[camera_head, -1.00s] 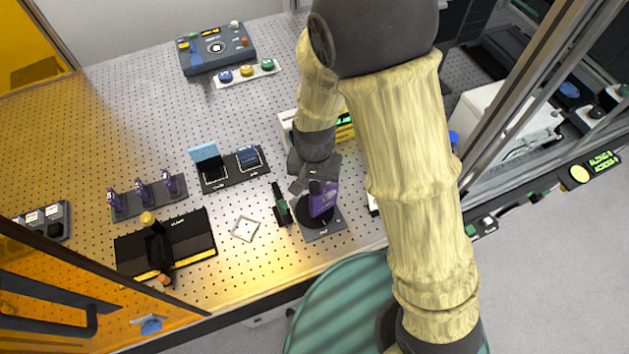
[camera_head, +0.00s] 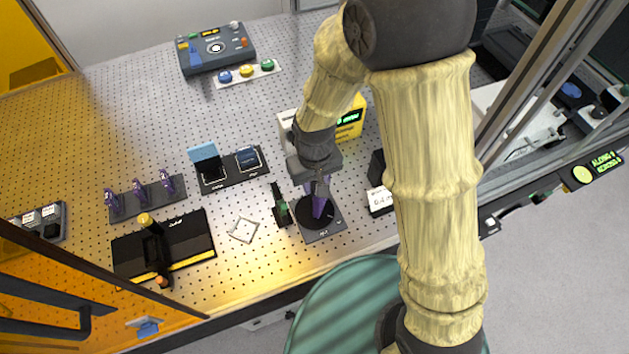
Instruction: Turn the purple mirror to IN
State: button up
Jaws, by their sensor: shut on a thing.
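The purple mirror (camera_head: 319,207) stands upright on a round black turntable set in a dark square base (camera_head: 322,233) near the front edge of the perforated table. My gripper (camera_head: 318,189) comes down from above and is shut on the upper part of the mirror. The mirror now shows a narrow, nearly edge-on face. The gripper hides its top, and the small base label is too small to read for IN.
A dark post with a green part (camera_head: 280,207) stands close to the left of the mirror base. A square frame (camera_head: 243,230) lies farther left. A white block with a display (camera_head: 381,200) stands to the right. A yellow box (camera_head: 351,121) is behind my wrist.

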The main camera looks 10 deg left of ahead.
jog(key=o, duration=1)
jog(key=shift+r, duration=0.1)
notch_tip(320, 180, up, 17)
jog(key=b, duration=0.2)
jog(key=shift+r+b, duration=0.15)
jog(key=shift+b, duration=0.2)
jog(key=d+f+m+t, duration=0.1)
jog(key=d+f+m, duration=0.2)
jog(key=d, duration=0.8)
jog(key=s+d+f+m+t, duration=0.1)
jog(key=d+f+m, duration=0.2)
jog(key=d+f, duration=0.3)
jog(key=d, duration=0.5)
jog(key=shift+f+t, duration=0.3)
